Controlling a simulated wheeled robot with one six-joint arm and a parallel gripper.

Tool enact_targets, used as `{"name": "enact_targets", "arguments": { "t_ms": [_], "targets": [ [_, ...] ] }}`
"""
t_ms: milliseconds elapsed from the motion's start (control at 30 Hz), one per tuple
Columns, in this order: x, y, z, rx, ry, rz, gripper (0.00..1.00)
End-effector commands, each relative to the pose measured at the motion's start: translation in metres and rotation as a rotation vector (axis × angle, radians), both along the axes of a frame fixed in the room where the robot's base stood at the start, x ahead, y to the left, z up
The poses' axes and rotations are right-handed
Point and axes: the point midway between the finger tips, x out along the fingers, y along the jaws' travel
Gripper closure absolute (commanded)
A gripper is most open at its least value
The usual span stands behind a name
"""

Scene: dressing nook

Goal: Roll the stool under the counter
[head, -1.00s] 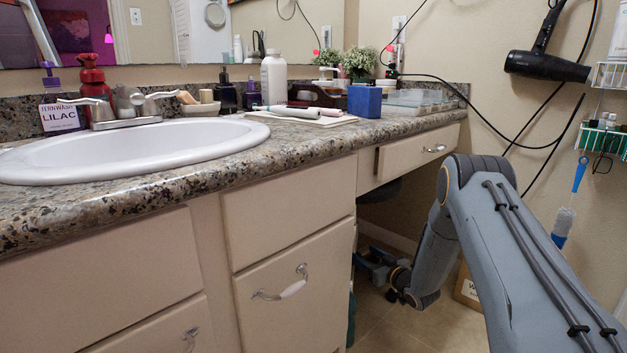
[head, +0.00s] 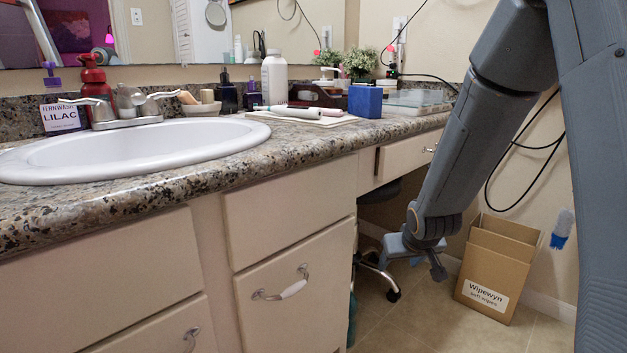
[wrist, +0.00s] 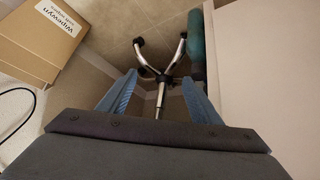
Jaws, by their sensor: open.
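The stool has a dark seat (head: 384,189) under the right part of the granite counter (head: 310,148). Its chrome base and casters (head: 393,295) stand on the floor, partly hidden behind the drawer cabinet. In the wrist view, its chrome legs and post (wrist: 162,90) show between the fingers, but the seat cannot be made out. My gripper (head: 412,262) is open, in front of the knee space and right of the seat in the head view. Its blue fingers are spread apart in the wrist view (wrist: 160,78), with nothing visibly held.
An open cardboard box (head: 497,268) stands on the floor by the wall at right. A teal object (wrist: 196,38) stands beside the stool base, next to the cabinet (head: 288,215). Hair-dryer cords hang on the wall.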

Motion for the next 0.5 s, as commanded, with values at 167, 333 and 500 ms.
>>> {"name": "enact_targets", "arguments": {
  "t_ms": [167, 333, 500],
  "targets": [
    [-0.085, 0.007, 0.014, 0.008, 0.154, -0.046, 0.42],
    [-0.146, 0.014, 0.018, 0.025, 0.266, -0.073, 0.42],
    [-0.195, 0.022, 0.021, 0.041, 0.352, -0.089, 0.42]
  ]
}}
